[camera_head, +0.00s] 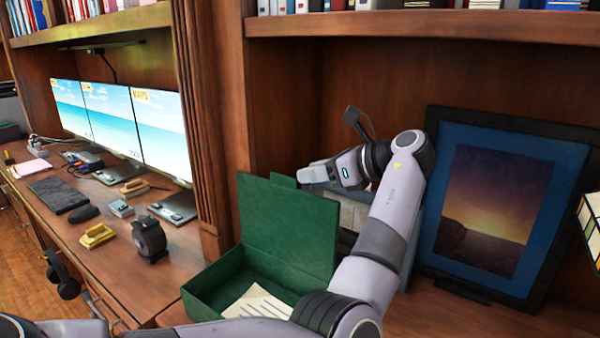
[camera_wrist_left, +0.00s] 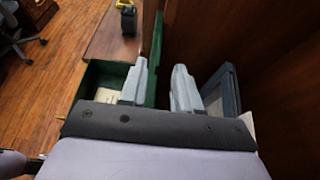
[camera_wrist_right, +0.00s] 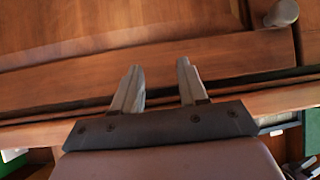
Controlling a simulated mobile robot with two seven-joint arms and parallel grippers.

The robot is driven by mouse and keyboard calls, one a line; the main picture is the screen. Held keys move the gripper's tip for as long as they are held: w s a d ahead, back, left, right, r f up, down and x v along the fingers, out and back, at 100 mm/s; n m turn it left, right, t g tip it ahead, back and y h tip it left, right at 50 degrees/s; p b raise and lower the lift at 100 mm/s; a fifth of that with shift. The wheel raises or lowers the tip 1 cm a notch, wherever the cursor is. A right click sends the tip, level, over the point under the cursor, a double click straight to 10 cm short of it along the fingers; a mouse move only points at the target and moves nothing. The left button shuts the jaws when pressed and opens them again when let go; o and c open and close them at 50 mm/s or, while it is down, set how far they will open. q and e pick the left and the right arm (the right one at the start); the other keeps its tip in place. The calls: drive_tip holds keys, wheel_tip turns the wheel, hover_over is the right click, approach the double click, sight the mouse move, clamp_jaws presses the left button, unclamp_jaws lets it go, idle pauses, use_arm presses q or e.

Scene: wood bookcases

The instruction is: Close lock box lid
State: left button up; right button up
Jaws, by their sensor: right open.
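The green lock box (camera_head: 205,292) sits on the desk with its lid (camera_head: 288,230) standing up, open. Papers (camera_head: 258,303) lie inside it. My left gripper (camera_head: 305,176) is at the upper right corner of the lid, close to its top edge. In the left wrist view, its two fingers (camera_wrist_left: 160,88) are spread apart. The lid shows edge-on there as a green strip (camera_wrist_left: 157,45), close beside the left finger; contact cannot be told. My right gripper (camera_wrist_right: 157,85) is open and empty, pointing at wood furniture; it is not in the head view.
A blue-framed picture (camera_head: 500,220) leans at the right, with a smaller light frame (camera_head: 350,214) behind the lid. A black device (camera_head: 149,238) stands left of the box. Monitors (camera_head: 110,118) stand at the back left. A wooden shelf (camera_head: 420,25) runs above.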

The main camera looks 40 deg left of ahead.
sight(288, 177)
use_arm(q)
drive_tip(key=x, duration=0.6)
drive_tip(key=shift+s, duration=0.1)
clamp_jaws()
idle(1.2)
